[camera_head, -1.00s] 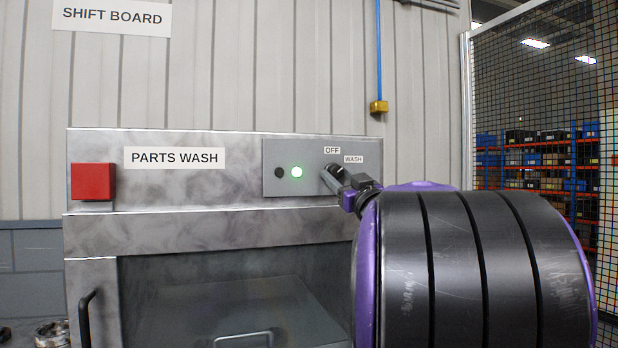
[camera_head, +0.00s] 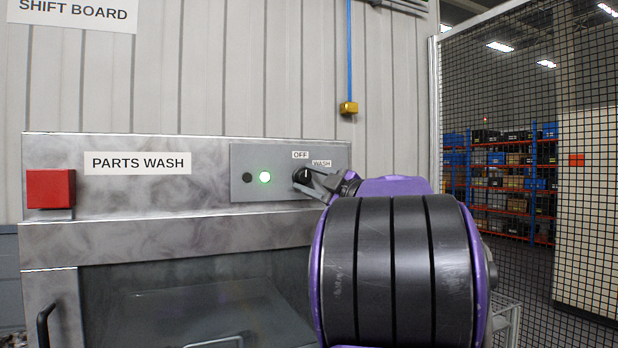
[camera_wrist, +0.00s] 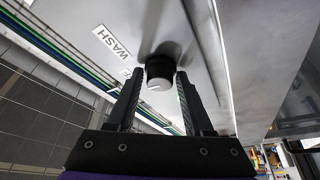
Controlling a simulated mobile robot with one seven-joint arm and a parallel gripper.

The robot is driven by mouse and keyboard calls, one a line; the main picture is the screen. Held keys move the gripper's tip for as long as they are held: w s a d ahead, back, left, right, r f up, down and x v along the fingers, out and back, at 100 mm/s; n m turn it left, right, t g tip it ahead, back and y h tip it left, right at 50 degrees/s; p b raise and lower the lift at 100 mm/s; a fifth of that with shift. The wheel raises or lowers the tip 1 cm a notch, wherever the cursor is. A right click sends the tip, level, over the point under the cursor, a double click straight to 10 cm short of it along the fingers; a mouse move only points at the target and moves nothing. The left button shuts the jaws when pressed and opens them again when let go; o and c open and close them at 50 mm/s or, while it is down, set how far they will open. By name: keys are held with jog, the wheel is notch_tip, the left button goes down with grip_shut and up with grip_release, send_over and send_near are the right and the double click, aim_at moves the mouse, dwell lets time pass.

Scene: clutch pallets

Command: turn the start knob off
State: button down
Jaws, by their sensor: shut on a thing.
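The start knob (camera_head: 303,176) is black and round, on the grey control panel (camera_head: 240,190) of the parts washer, under the OFF label (camera_head: 300,155) and beside the WASH label (camera_head: 321,163). In the wrist view the knob (camera_wrist: 160,72) shows a pale end face with a small mark. My gripper (camera_wrist: 158,85) has one finger on each side of the knob and is shut on it; it also shows in the head view (camera_head: 312,180). The knob's pointer direction is hard to tell.
The washer's window and door handle (camera_head: 44,325) are below the panel. A mesh fence (camera_head: 540,120) stands to the right, with shelves behind it.

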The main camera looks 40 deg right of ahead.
jog(key=shift+n, duration=0.6)
jog(key=shift+c, duration=2.3)
grip_release()
